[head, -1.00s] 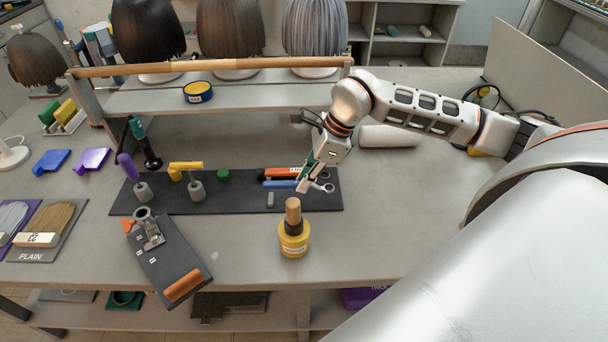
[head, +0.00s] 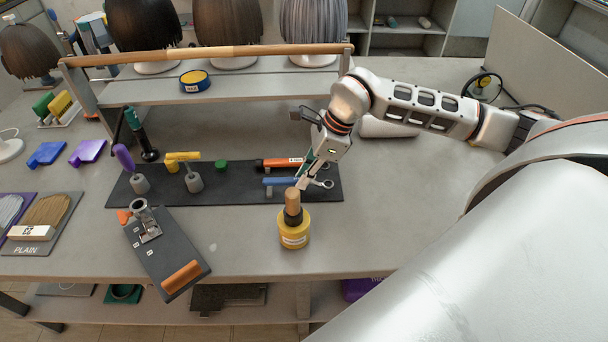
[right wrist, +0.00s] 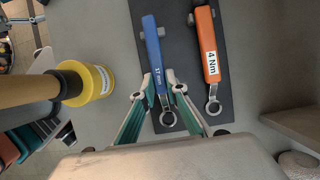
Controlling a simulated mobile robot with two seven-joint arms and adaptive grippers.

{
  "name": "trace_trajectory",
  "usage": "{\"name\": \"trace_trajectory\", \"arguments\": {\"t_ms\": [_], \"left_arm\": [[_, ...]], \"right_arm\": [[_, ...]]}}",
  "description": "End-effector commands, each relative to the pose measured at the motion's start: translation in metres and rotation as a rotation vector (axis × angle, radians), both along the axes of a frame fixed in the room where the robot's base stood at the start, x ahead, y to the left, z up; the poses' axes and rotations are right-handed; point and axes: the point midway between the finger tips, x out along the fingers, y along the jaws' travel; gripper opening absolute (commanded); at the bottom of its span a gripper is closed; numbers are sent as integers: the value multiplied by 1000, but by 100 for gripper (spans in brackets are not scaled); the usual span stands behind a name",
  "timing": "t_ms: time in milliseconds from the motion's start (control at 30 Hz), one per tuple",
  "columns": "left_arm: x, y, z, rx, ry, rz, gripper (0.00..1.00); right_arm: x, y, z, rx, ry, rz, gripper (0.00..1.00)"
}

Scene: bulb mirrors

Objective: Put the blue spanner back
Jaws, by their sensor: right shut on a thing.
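The blue spanner (head: 281,181) is over the black mat (head: 240,190), its ring end pointing right. In the right wrist view its blue handle (right wrist: 153,50) carries a "17 mm" label, and the metal ring shows past the fingers. My right gripper (head: 302,184) is shut on the spanner near where the handle meets the shaft; its two fingers (right wrist: 158,86) stand either side. I cannot tell whether the spanner touches the mat or a support. An orange tool (head: 279,163) marked "4 Nm" lies parallel behind it. My left gripper is not in view.
A yellow pot with a wooden-topped brush (head: 294,230) stands just in front of the gripper. Yellow (head: 183,157) and purple (head: 124,157) handled tools and a green cap (head: 221,165) are left on the mat. A wooden-railed shelf (head: 205,54) stands behind.

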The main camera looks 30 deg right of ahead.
Motion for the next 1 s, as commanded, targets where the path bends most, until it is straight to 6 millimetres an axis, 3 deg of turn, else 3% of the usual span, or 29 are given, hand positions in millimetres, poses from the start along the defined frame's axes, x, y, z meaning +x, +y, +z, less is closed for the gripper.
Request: {"name": "trace_trajectory", "arguments": {"t_ms": [933, 967, 1000], "left_arm": [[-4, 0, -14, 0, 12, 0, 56], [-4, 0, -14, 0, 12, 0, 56], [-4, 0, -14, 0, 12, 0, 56]], "right_arm": [[0, 0, -18, 0, 0, 0, 0], [0, 0, -18, 0, 0, 0, 18], [0, 0, -18, 0, 0, 0, 29]]}}
